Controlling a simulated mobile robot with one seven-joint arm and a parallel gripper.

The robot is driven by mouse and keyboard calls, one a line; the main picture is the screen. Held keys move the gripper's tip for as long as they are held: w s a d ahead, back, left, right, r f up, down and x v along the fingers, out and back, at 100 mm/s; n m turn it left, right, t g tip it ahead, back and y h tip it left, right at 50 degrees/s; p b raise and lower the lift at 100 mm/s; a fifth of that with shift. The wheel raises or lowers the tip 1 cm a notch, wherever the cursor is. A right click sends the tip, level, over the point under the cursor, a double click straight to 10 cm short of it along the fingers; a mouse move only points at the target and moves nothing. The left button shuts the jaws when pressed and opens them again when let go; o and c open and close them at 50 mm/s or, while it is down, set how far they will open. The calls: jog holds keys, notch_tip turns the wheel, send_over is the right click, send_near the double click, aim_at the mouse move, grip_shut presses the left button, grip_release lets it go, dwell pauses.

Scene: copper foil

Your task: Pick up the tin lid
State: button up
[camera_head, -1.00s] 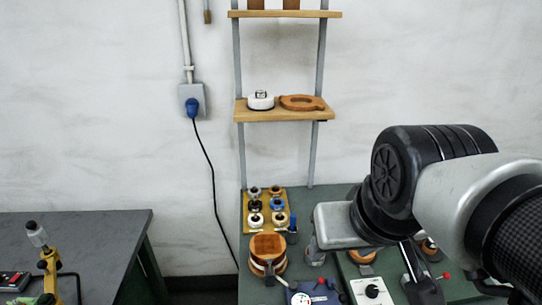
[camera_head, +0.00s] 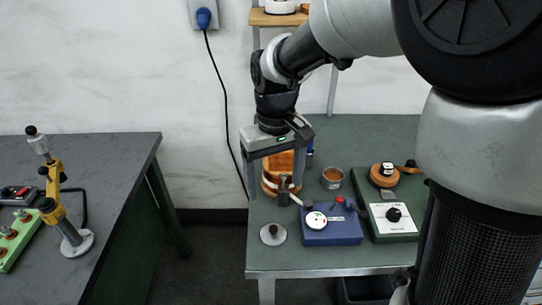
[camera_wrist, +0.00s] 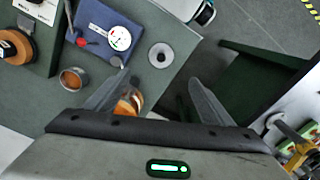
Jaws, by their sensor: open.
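The tin lid looks to be a round grey disc with a dark knob (camera_head: 273,234), lying flat near the front left corner of the green table. It also shows in the wrist view (camera_wrist: 160,55), beyond my fingertips and roughly between their lines. An open round tin (camera_head: 332,177) with brownish contents stands further back to the right; it shows at left in the wrist view (camera_wrist: 73,79). My gripper (camera_head: 274,192) points down, open, with nothing seen between its fingers. It is above and behind the lid, apart from it, and in front of the banded wooden pot.
The banded wooden pot (camera_head: 271,186) is partly hidden by my gripper. A blue box with a white dial (camera_head: 333,232) is close right of the lid, with a green box (camera_head: 390,222) beyond. The table's left edge is near the lid. A dark bench (camera_head: 110,180) stands left across a gap.

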aim_at(274, 228)
jog(key=f+b, duration=0.1)
jog(key=f, duration=0.7)
jog(key=f+b, duration=0.1)
jog(key=f, duration=0.7)
jog(key=shift+s+a+f, duration=0.1)
jog(key=shift+s+f, duration=0.1)
jog(key=shift+f, duration=0.05)
jog(key=c, duration=1.1)
